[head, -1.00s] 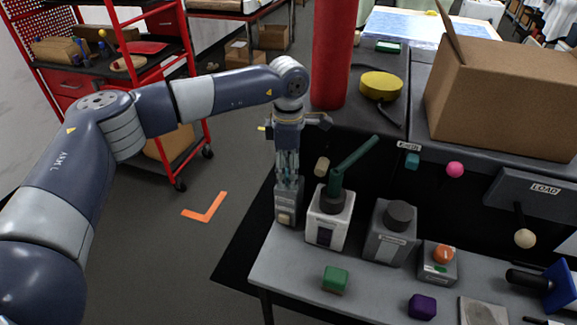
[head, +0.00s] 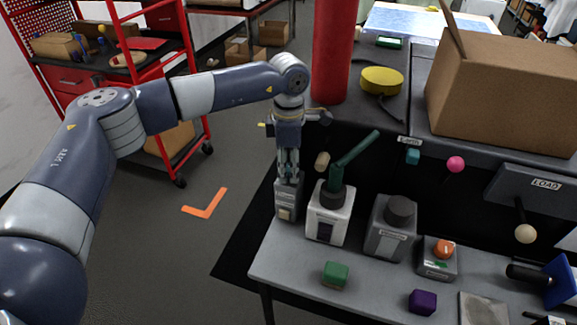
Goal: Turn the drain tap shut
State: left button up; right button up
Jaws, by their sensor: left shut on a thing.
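My left gripper (head: 289,174) points straight down onto the top of a small grey box (head: 288,203) at the left end of the bench. It is shut on a small part at the box's top, apparently the drain tap's handle. The fingers hide most of that part, and I cannot read which way it is turned. The box has a pale square on its front. My right gripper is out of view.
Close right stand a white box with a green lever (head: 357,150), a grey box with a dark knob (head: 400,210), and an orange button (head: 444,248). Loose green (head: 335,273) and purple (head: 423,301) blocks lie in front. A red cylinder (head: 332,55) stands behind.

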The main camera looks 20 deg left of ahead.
pick_arm(q)
jog(key=n+b, duration=0.2)
jog(key=n, duration=0.1)
jog(key=shift+f+n+b, duration=0.1)
jog(key=shift+n+b, duration=0.25)
jog(key=shift+n, duration=0.05)
jog(key=n+b, duration=0.2)
jog(key=n, duration=0.2)
jog(key=n+b, duration=0.2)
jog(key=n, duration=0.3)
jog(key=shift+d, duration=0.1)
jog(key=shift+r+n+b, duration=0.15)
jog(key=shift+n+b, duration=0.25)
jog(key=shift+n, duration=0.7)
jog(key=shift+r+n+b, duration=0.1)
jog(key=shift+n+b, duration=0.25)
jog(key=shift+n, duration=0.75)
jog(key=o, duration=1)
jog(key=shift+o, duration=0.2)
